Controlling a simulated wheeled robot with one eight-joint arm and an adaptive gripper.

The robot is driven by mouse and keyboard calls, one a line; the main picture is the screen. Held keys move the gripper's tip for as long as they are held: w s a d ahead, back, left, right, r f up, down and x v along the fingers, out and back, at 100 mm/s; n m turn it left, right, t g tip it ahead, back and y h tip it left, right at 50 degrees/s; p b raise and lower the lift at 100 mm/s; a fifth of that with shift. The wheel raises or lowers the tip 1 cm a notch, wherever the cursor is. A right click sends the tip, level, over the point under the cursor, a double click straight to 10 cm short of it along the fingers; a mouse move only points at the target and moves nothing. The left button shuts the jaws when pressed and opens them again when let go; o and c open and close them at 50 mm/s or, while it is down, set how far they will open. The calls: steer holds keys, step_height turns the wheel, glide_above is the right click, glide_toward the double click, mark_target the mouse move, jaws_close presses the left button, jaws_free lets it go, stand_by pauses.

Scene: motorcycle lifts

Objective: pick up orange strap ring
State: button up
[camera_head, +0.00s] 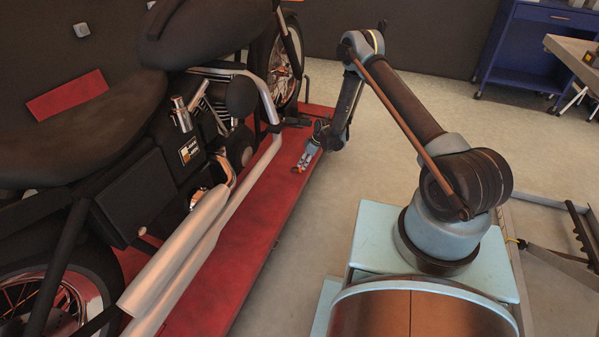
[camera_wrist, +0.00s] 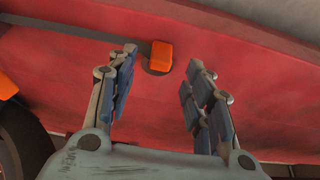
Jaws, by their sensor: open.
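In the wrist view, a small orange block-like piece (camera_wrist: 160,57), apparently the orange strap ring, lies on the red lift surface with a dark rim at its lower edge. A thin dark strap (camera_wrist: 75,33) runs from it to the left. My gripper (camera_wrist: 162,62) is open, with one finger on each side of the orange piece in the picture. Nothing is held, and I cannot tell how far the fingertips are from the piece. In the head view, my gripper (camera_head: 304,160) is low over the lift's right edge, and small orange spots show there, too small to tell apart.
The motorcycle (camera_head: 150,150) stands on the red lift (camera_head: 255,250), its chrome exhausts (camera_head: 205,225) left of my gripper. Another orange part (camera_wrist: 7,86) shows at the wrist view's left edge. Bare floor (camera_head: 400,110) lies right of the lift. A blue cabinet (camera_head: 525,50) stands behind.

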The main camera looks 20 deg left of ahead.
mark_target(296, 168)
steer(key=shift+x, duration=2)
steer(key=shift+c, duration=0.3)
jaws_close()
steer(key=shift+r, duration=0.15)
